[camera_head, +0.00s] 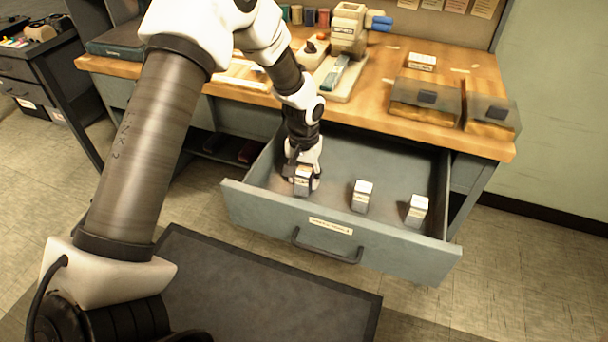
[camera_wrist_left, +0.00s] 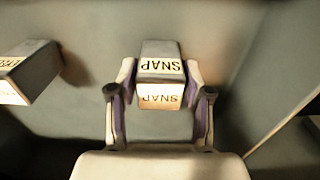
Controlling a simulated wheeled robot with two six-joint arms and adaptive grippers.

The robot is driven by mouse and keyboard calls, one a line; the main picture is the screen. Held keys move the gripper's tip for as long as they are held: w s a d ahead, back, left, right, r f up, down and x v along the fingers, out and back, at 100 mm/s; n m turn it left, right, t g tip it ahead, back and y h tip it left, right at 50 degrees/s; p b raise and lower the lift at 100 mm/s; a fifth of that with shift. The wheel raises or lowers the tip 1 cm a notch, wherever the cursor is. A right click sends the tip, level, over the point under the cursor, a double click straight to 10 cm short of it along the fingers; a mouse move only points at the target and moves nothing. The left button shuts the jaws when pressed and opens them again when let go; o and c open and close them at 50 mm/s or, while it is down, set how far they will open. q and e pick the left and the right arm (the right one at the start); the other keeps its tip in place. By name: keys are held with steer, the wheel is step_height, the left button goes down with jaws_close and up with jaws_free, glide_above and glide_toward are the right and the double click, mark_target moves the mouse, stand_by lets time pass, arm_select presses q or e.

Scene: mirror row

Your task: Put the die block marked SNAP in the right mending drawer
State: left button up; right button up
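The SNAP die block (camera_wrist_left: 161,68) is a small grey block with white labels, its lettering upside down in the left wrist view. My left gripper (camera_wrist_left: 162,75) has its fingertips against both sides of it, with no clear gap. In the head view the left gripper (camera_head: 302,172) reaches down into the left part of the open drawer (camera_head: 280,210) with the SNAP block (camera_head: 303,182) at its tips. The block is at or very near the drawer floor; contact is hard to tell. The drawer's front label is too small to read. My right gripper is not in view.
Two other die blocks stand in the drawer, one in the middle (camera_head: 361,196) and one at the right (camera_head: 417,210). The wooden worktop (camera_head: 370,110) overhangs the drawer's back. It carries a press (camera_head: 350,30) and grey trays (camera_head: 425,100). A dark mat (camera_head: 270,295) lies in front.

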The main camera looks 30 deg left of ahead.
mark_target(304, 171)
arm_select(q)
steer(key=shift+r, duration=0.1)
step_height(304, 171, up, 12)
steer(key=p, duration=0.1)
steer(key=shift+p, duration=0.4)
